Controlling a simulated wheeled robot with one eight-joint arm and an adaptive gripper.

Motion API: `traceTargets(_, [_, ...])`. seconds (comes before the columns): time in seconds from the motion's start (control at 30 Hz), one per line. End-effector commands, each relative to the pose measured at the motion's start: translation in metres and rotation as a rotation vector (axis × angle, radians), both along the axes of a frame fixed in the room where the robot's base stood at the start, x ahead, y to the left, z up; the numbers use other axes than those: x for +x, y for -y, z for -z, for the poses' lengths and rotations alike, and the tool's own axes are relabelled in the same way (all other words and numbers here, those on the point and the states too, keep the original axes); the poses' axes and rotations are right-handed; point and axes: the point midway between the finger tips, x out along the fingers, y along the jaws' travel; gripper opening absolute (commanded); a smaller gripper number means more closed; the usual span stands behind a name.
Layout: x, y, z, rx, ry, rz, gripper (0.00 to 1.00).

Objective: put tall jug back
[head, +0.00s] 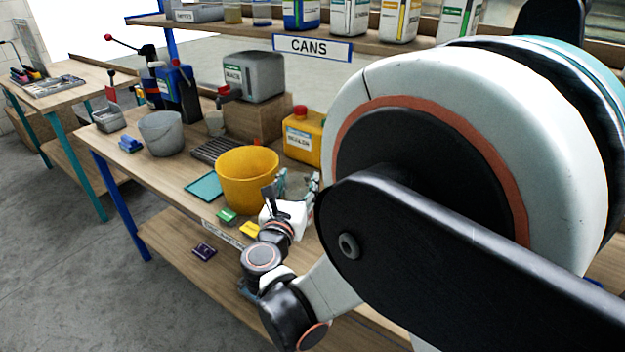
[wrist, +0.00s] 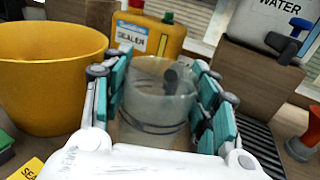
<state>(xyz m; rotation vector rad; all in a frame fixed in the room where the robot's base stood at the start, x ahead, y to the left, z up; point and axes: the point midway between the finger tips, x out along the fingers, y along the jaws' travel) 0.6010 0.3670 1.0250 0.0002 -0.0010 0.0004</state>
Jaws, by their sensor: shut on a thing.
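A translucent jug (wrist: 158,105) stands upright between the teal finger pads of my gripper (wrist: 162,68) in the wrist view. The pads press on it from both sides, and my gripper is shut on it. I cannot tell whether the jug's base touches the bench.
A yellow sealer can (head: 302,138) stands behind the gripper. A grey bucket (head: 162,133) stands left. The shelf labelled CANS (head: 312,47) holds several containers above.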

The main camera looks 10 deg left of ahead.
Motion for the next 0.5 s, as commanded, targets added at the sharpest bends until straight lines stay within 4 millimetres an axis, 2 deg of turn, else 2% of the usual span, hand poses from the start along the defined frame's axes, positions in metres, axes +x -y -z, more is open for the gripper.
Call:
traceTargets(0.03, [0.000, 0.000, 0.013, 0.000, 0.000, 0.000, 0.00])
traceTargets(0.13, [0.000, 0.000, 0.023, 0.000, 0.000, 0.000, 0.00])
traceTargets(0.5, [0.000, 0.000, 0.024, 0.000, 0.000, 0.000, 0.00])
